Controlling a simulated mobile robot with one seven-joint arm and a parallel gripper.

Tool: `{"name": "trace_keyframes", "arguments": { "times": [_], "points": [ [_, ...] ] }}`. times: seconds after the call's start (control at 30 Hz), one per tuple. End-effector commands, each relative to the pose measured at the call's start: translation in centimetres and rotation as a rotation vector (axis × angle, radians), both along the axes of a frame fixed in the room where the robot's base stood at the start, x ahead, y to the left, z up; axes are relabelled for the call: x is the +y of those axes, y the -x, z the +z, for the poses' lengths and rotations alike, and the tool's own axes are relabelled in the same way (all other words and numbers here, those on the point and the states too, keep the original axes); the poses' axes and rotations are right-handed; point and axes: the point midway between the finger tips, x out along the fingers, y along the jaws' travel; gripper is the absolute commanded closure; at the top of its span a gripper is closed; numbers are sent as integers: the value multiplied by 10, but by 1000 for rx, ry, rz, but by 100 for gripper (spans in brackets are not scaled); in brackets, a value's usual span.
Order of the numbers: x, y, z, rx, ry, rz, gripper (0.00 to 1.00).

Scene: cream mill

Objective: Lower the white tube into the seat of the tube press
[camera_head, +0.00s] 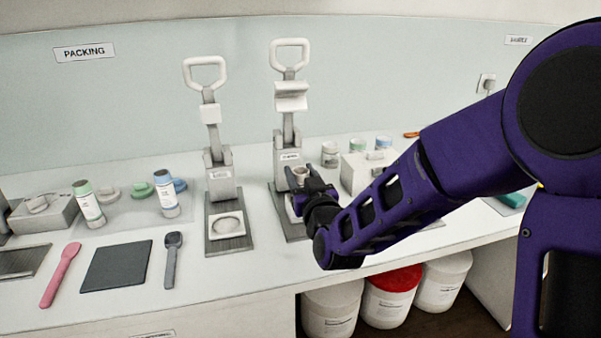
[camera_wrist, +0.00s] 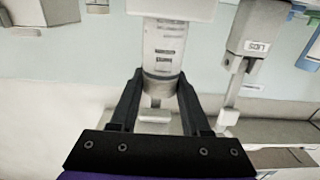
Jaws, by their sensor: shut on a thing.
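My gripper (camera_head: 303,192) is at the right-hand press (camera_head: 289,153), low in front of its column. In the wrist view, which is upside down, my gripper (camera_wrist: 160,92) is shut on the white tube (camera_wrist: 163,45) near its beige end. The tube has dark print on its body and looks roughly upright. Its far end meets a white block (camera_wrist: 170,8) at the picture's top, apparently the press seat. I cannot tell whether the tube is inside it. In the head view, only the tube's top (camera_head: 299,172) shows above my fingers. The press handle (camera_head: 290,54) is raised.
The left press (camera_head: 219,172), labelled in the wrist view (camera_wrist: 257,46), stands close beside. A grey box (camera_head: 362,172) with jars behind stands right.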

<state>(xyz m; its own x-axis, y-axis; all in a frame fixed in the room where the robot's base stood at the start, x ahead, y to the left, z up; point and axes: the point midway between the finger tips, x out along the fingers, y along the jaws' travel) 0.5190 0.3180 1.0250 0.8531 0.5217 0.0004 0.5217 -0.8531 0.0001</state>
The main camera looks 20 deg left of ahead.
Motion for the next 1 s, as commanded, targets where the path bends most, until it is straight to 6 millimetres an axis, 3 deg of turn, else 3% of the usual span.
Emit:
{"name": "trace_keyframes", "arguments": {
  "times": [0.37, 0.4, 0.57, 0.83, 1.0],
  "points": [
    [0, 0, -2, -1, -1, 0, 100],
    [0, 0, -2, -1, -1, 0, 46],
    [0, 0, -2, -1, -1, 0, 18],
    [0, 0, -1, 0, 0, 0, 18],
    [0, 0, 10, -2, 0, 1, 18]
  ]
}}
